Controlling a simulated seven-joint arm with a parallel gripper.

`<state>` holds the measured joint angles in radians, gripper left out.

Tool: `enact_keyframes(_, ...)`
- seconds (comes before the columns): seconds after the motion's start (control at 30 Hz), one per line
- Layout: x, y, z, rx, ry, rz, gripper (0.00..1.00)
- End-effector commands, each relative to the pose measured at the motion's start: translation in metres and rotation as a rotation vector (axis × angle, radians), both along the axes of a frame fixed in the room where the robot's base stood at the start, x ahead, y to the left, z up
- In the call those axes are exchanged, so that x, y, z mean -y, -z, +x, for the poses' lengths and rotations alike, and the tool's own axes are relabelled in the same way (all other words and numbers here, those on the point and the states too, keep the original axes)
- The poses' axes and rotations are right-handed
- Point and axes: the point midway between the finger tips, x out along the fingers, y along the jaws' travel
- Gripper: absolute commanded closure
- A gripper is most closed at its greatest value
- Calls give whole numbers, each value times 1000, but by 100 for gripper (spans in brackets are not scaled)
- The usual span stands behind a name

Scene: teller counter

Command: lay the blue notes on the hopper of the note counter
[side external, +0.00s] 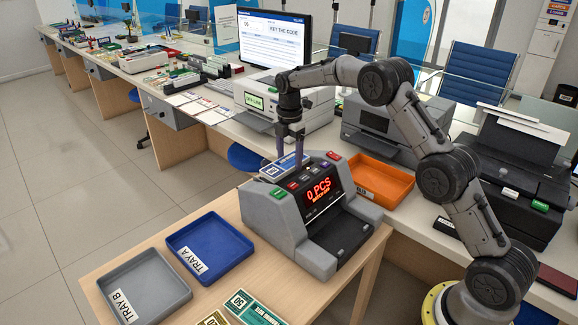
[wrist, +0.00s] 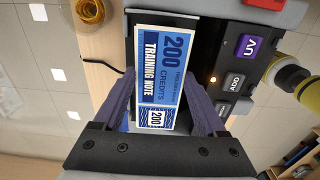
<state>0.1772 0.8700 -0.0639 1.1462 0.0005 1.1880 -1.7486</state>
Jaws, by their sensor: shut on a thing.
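The note counter (side external: 310,225) is a grey and black machine on the wooden table, and its red display reads 0 PCS. The blue notes (side external: 274,170), a banded 200-credit stack, are at the hopper on the counter's upper back. My gripper (side external: 287,156) is above the counter, shut on the notes. In the wrist view the notes (wrist: 160,62) lie between the two fingers of my gripper (wrist: 160,92), over the dark hopper (wrist: 206,20). I cannot tell whether the notes touch the hopper floor, as the fingers and the counter's body hide their underside.
Blue tray A (side external: 236,240) and grey tray B (side external: 168,296) are empty on the table. Green notes (side external: 246,305) and tan notes (side external: 214,320) lie at the front edge. An orange tray (side external: 402,190) and a printer (side external: 372,133) stand close behind the counter, beside my arm.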

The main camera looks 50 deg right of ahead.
Motion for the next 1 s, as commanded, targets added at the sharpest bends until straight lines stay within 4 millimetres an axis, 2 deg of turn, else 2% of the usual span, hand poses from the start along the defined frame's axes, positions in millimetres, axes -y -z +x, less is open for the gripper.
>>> enact_keyframes(0.23,0,31,2,-2,0,1,81)
enact_keyframes(0.63,0,37,2,0,0,0,81)
enact_keyframes(0.67,0,36,2,0,0,0,21)
enact_keyframes(0.77,0,36,2,0,0,0,3)
enact_keyframes(0.8,0,36,2,0,0,0,0)
enact_keyframes(1.0,0,36,2,0,0,0,0)
